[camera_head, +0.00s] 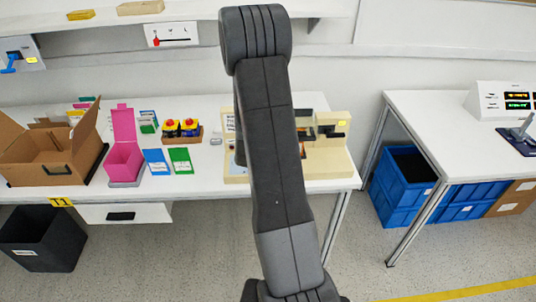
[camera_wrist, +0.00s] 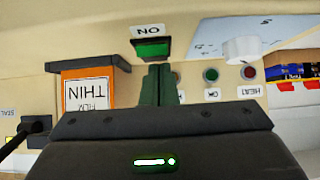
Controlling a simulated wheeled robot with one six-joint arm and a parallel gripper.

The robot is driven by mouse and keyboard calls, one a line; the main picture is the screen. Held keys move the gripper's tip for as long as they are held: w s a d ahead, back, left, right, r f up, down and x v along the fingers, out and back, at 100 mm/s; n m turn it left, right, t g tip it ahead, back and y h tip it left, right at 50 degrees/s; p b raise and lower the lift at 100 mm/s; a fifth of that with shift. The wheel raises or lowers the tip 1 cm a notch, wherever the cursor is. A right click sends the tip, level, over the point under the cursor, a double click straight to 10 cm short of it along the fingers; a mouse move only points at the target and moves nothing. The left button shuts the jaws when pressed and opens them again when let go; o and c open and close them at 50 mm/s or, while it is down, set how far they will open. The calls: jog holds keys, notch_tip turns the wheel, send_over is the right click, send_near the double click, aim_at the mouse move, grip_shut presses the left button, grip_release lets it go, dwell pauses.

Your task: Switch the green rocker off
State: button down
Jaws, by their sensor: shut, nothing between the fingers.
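The green rocker (camera_wrist: 151,48) shows in the wrist view in a dark frame on a beige panel, beside an upside-down label reading "ON" (camera_wrist: 148,31). Its exact tilt is hard to tell. My gripper (camera_wrist: 159,68) is shut and empty, its fingertips just below the rocker in the picture; whether they touch it I cannot tell. In the head view the beige machine (camera_head: 330,165) stands on the white table, partly behind my arm, which hides the gripper and the rocker.
Near the rocker are an orange "FILM THIN" card (camera_wrist: 88,92), a white knob (camera_wrist: 242,48), a green round button or lamp (camera_wrist: 211,75) and a red one (camera_wrist: 249,73). Left on the table are red-topped yellow and blue boxes (camera_head: 181,128), a pink bin (camera_head: 123,158) and a cardboard box (camera_head: 50,155).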

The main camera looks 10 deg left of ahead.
jog(key=shift+w+a+r+p, duration=0.1)
jog(key=shift+w+p, duration=0.05)
jog(key=shift+w, duration=0.2)
jog(key=shift+w+a+r+p, duration=0.1)
jog(key=shift+w+p, duration=0.05)
jog(key=shift+w, duration=0.2)
